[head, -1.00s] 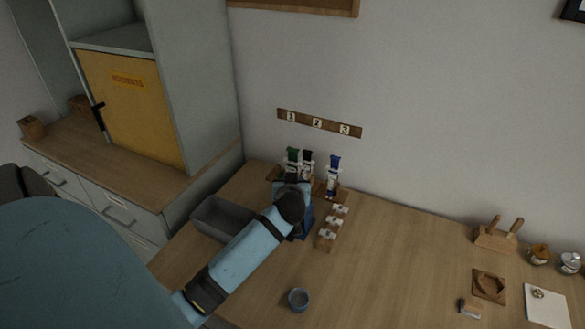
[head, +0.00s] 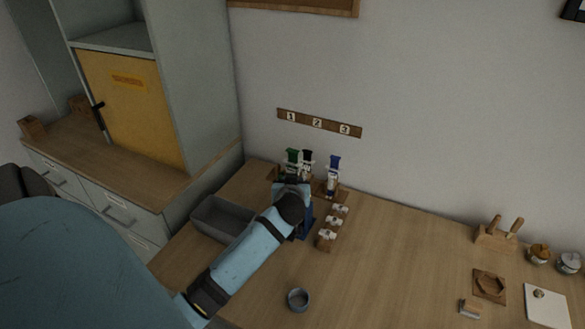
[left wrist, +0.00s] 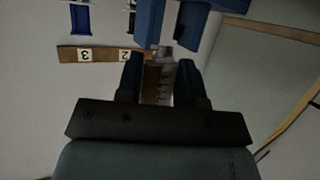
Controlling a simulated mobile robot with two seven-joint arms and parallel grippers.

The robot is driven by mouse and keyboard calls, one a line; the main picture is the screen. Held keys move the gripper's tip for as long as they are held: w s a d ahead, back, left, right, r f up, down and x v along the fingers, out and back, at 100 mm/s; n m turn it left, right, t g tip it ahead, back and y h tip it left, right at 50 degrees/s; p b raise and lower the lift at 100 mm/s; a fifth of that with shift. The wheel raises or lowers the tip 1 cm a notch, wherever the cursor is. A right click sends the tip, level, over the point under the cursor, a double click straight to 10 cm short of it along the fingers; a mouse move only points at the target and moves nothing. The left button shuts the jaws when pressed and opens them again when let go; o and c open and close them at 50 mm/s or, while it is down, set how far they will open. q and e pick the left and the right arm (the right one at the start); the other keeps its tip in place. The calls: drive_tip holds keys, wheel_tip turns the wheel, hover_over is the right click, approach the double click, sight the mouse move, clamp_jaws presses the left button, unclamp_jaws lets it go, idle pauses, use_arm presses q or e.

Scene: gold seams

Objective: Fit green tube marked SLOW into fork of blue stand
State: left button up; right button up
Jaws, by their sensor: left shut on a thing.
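In the head view, a green-capped tube (head: 292,157) and a black-capped tube (head: 307,160) stand close together just beyond my left wrist. The blue stand (head: 303,224) is mostly hidden behind my left arm; blue parts (left wrist: 150,22) show at the top of the left wrist view. My left gripper (left wrist: 161,70) is shut on a clear tube (left wrist: 161,82) with dark marks, its fingers on either side. I cannot read SLOW or see this tube's cap, so I cannot tell whether it is the green one. My right gripper is out of view.
A blue-capped tube (head: 333,172) stands to the right, near a wooden block with white pieces (head: 327,234). A grey bin (head: 222,218) lies left of my arm and a small cup (head: 298,299) in front. The right-middle of the table is clear.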

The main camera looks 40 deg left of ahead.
use_arm(q)
drive_tip(key=shift+s+f, duration=0.1)
drive_tip(key=shift+f, duration=0.4)
idle(0.8)
drive_tip(key=shift+d, duration=0.1)
